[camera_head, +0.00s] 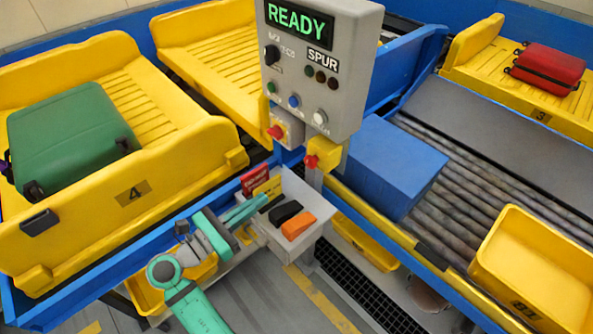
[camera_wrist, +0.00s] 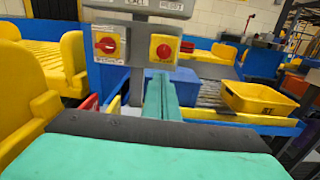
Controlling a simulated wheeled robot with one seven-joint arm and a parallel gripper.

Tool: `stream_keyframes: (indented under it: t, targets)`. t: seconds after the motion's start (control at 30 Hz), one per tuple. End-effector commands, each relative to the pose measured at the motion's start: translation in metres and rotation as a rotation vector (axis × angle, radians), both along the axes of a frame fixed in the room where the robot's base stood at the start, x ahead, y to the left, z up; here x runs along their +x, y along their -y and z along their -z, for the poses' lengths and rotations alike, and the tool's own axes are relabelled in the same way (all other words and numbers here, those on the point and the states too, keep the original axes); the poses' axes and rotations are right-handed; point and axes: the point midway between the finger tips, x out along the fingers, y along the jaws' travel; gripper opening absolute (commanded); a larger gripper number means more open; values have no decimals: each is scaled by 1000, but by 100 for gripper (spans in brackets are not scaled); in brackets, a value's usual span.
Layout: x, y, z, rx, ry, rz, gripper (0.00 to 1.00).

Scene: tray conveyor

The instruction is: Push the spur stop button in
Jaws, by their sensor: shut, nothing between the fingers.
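A grey control panel (camera_head: 345,90) labelled SPUR has a lit READY display. A red mushroom button on a yellow box (camera_head: 312,161) sits below it; it also shows in the wrist view (camera_wrist: 163,50). A red rotary knob on a yellow plate (camera_head: 275,132) is to its left, also in the wrist view (camera_wrist: 106,45). My gripper (camera_head: 266,198) is shut and empty, below and left of the red button and apart from it. In the wrist view the closed fingers (camera_wrist: 162,80) point forward, just beneath the button.
A blue box (camera_head: 390,165) and yellow tray (camera_head: 540,262) are on the rollers at right. A green suitcase (camera_head: 70,138) lies in the yellow tray at left.

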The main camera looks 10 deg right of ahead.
Motion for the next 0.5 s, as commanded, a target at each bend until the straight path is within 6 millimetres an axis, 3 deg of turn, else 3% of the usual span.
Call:
stream_keyframes:
  t: [0.13, 0.5]
  targets:
    - [-1, -1, -12, -24, -7, 33, 0]
    - [-1, -3, -13, -28, -10, 33, 0]
